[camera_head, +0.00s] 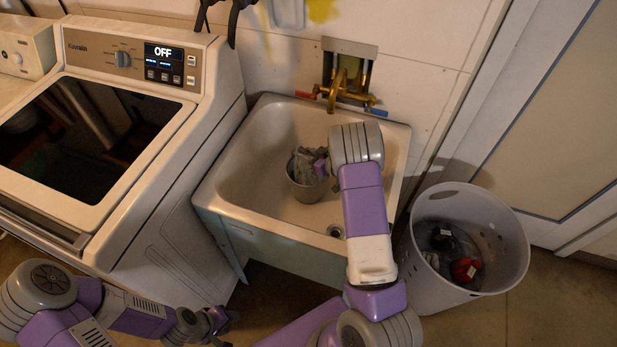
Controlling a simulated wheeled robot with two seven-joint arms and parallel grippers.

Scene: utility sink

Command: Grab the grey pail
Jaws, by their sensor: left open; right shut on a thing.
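My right arm reaches over the sink's right side from the front. My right gripper (321,167) is at the pail's upper right rim and is shut on the pail; the wrist partly hides the fingers. My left gripper (224,320) is low in front of the sink, to the left, open and empty, away from the pail.
A brass faucet (337,92) with red and blue handles is on the wall behind the sink. A washing machine (108,130) stands close on the left. A white hamper (468,248) with a few items inside stands on the right. Floor shows in front.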

